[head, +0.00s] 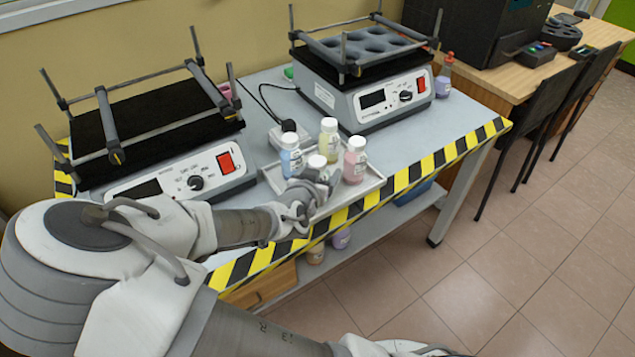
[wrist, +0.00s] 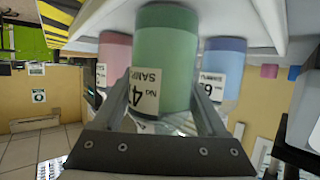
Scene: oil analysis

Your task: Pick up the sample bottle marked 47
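A green sample bottle (wrist: 166,60) stands directly in front of my gripper in the wrist view, which is upside down. Its label shows "No 4" and part of "SAMPL"; a second digit is hidden by a finger. The fingers of my gripper (wrist: 163,98) lie on both sides of this bottle, close to its walls; I cannot tell whether they press on it. In the head view my gripper (head: 312,188) is low over the tray's front, and the bottle's white cap (head: 317,162) shows above it. The bottle appears to rest on the tray (head: 372,190).
A blue bottle (head: 291,157), a yellowish bottle (head: 328,139) and a pink bottle (head: 355,160) stand close around on the tray. A shaker (head: 170,140) is at the left and another (head: 370,80) behind. The striped table edge (head: 420,172) is in front.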

